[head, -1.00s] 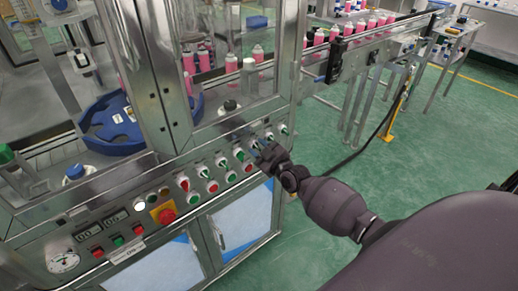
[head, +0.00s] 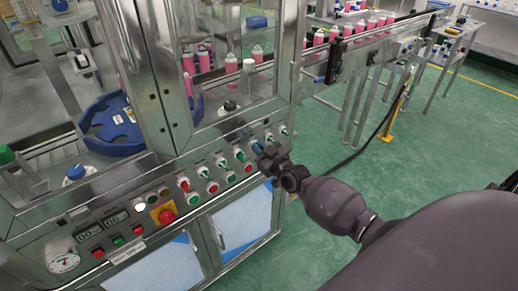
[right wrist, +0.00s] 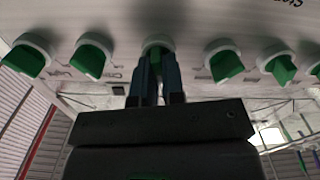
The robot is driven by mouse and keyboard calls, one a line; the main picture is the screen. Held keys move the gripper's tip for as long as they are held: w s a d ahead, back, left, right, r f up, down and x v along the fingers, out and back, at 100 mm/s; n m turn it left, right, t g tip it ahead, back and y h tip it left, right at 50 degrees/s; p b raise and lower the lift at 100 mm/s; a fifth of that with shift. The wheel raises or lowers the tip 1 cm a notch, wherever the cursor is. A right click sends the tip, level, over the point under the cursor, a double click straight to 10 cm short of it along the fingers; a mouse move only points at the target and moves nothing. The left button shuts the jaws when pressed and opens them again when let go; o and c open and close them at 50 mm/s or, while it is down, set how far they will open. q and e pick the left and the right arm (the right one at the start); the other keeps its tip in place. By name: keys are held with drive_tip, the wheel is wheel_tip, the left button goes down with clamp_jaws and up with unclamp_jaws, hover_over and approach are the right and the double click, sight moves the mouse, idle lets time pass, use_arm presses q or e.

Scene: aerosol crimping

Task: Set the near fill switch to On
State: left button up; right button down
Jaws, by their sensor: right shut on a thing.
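A row of rotary switches with green knobs runs along the sloping metal control panel (head: 160,186) of the machine. My right gripper (head: 261,150) is at this row, towards its right end. In the right wrist view, its two fingers (right wrist: 156,72) are shut on the green switch knob (right wrist: 157,44) in the middle of the row. The fingers cover most of that knob, so its setting is hard to tell. Its neighbours are a green knob on the left (right wrist: 93,58) and one on the right (right wrist: 226,64). The labels are too small or cut off to read. My left gripper is out of view.
Red and green buttons (head: 212,187) sit below the switches. A conveyor with pink cans (head: 345,30) runs behind.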

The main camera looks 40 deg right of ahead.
drive_tip(key=shift+d+m, duration=0.15)
drive_tip(key=shift+m, duration=2)
drive_tip(key=shift+d+m, duration=0.15)
drive_tip(key=shift+m, duration=2)
drive_tip(key=c, duration=1.2)
unclamp_jaws()
drive_tip(key=shift+s, duration=0.1)
drive_tip(key=s, duration=0.7)
drive_tip(key=s+d, duration=0.1)
drive_tip(key=s, duration=0.2)
drive_tip(key=shift+s, duration=0.3)
drive_tip(key=shift+a, duration=0.1)
